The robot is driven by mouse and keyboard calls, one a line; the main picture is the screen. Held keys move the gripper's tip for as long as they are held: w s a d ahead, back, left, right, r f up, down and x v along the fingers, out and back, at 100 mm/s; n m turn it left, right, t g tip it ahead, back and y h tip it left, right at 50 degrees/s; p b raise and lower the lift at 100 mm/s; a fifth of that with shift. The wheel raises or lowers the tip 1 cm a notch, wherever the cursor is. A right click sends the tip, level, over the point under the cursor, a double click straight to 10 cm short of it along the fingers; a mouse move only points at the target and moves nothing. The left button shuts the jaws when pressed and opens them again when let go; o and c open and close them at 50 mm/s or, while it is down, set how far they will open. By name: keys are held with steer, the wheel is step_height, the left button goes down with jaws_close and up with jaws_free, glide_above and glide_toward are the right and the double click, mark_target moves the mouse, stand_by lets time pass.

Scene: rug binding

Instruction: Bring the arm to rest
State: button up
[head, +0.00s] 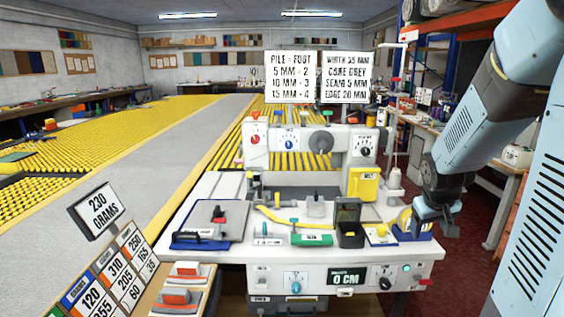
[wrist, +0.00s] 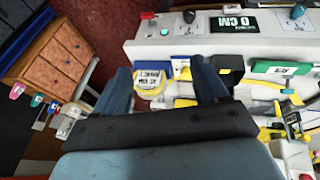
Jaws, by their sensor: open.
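My gripper (head: 437,222) hangs from my blue arm at the right end of the white machine bench in the head view. In the wrist view my gripper (wrist: 163,88) shows two dark blue fingers spread apart with nothing held between them. A yellow tape roll (wrist: 152,84) with a white label shows between the fingers in the wrist view. In the head view the yellow roll (head: 405,219) sits in a blue holder (head: 413,233) just left of the gripper. I cannot tell whether the fingers touch the holder.
The sewing machine (head: 315,143) stands on the bench. A dark open bin (head: 350,226), a green block (head: 311,240) and a grey plate (head: 212,220) lie along its front. Sign boards (head: 112,266) stand at lower left. The red floor (head: 465,262) right of the bench is clear.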

steer(key=s+a+r+t+y, duration=0.1)
steer(key=s+a+r+y, duration=0.1)
steer(key=s+a+r, duration=1.2)
steer(key=s, duration=0.3)
steer(key=shift+s+a+y, duration=0.15)
steer(key=shift+s+y, duration=0.15)
steer(key=shift+y, duration=0.1)
